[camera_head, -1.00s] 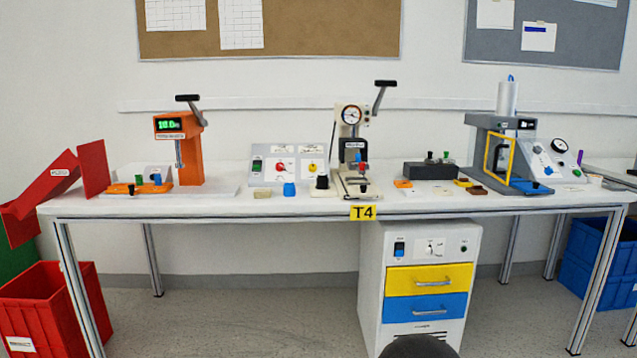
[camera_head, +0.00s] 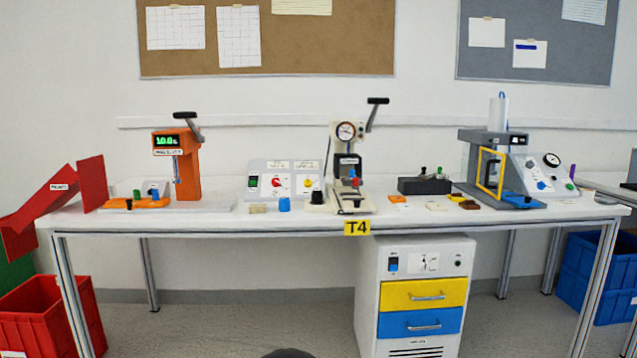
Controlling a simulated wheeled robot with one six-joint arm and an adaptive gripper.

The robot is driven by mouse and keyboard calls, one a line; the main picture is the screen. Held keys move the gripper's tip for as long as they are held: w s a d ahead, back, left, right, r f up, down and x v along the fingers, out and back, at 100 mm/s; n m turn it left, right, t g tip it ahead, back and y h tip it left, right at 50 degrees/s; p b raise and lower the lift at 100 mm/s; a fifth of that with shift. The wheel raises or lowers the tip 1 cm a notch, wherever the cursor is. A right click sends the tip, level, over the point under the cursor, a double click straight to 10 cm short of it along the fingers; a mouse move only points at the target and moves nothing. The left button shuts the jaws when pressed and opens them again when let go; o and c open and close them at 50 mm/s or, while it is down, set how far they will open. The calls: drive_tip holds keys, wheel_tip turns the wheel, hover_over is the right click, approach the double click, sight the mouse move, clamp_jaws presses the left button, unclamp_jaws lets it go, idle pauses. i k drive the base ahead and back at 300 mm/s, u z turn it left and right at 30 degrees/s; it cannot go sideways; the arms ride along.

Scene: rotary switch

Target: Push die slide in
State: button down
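A cream bench press (camera_head: 346,150) with a round dial and a raised black-handled lever stands mid-table. At its foot a light slide-like plate (camera_head: 356,207) reaches toward the table's front edge, with red and blue parts above it. An orange press (camera_head: 188,165) with a green display stands at the left, with an orange low fixture (camera_head: 138,203) in front of it. Which of these is the die slide is not marked legibly, and how far each is out is too small to tell.
The long white table (camera_head: 250,220) carries a switch panel (camera_head: 284,180), a black block (camera_head: 424,185) and a grey press (camera_head: 490,165) with a yellow frame. A drawer cabinet (camera_head: 368,300) stands below. Red bins (camera_head: 40,310) are at left, blue crates (camera_head: 595,275) at right.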

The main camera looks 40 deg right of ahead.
sight(354, 184)
drive_tip(key=i, duration=0.65)
drive_tip(key=z, duration=0.75)
drive_tip(key=i, duration=0.35)
drive_tip(key=z, duration=0.45)
